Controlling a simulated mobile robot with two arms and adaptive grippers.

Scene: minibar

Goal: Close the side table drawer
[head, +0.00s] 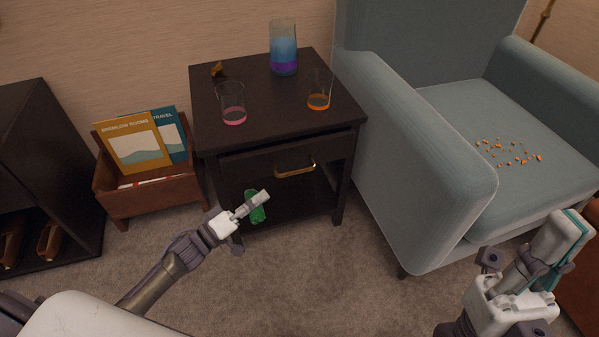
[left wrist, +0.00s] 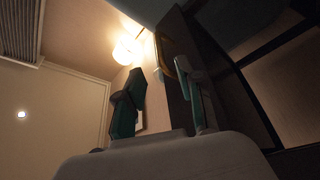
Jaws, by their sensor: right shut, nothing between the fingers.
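The dark side table (head: 270,113) stands in the middle of the head view. Its drawer (head: 250,167) has a brass handle (head: 295,172), and the drawer front juts slightly past the tabletop edge. My left gripper (head: 252,205) is low in front of the table, below and left of the handle. In the left wrist view its fingers (left wrist: 160,100) are spread with nothing between them, and the handle (left wrist: 183,75) shows behind the right finger. My right gripper (head: 560,240) is shut and empty at the lower right, away from the table.
On the tabletop stand a blue and purple vase (head: 283,50), a glass with pink liquid (head: 231,102) and one with orange liquid (head: 319,92). A green item (head: 257,212) shows by my left finger. A blue armchair (head: 420,170) is close on the right; a magazine rack (head: 150,197) is left.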

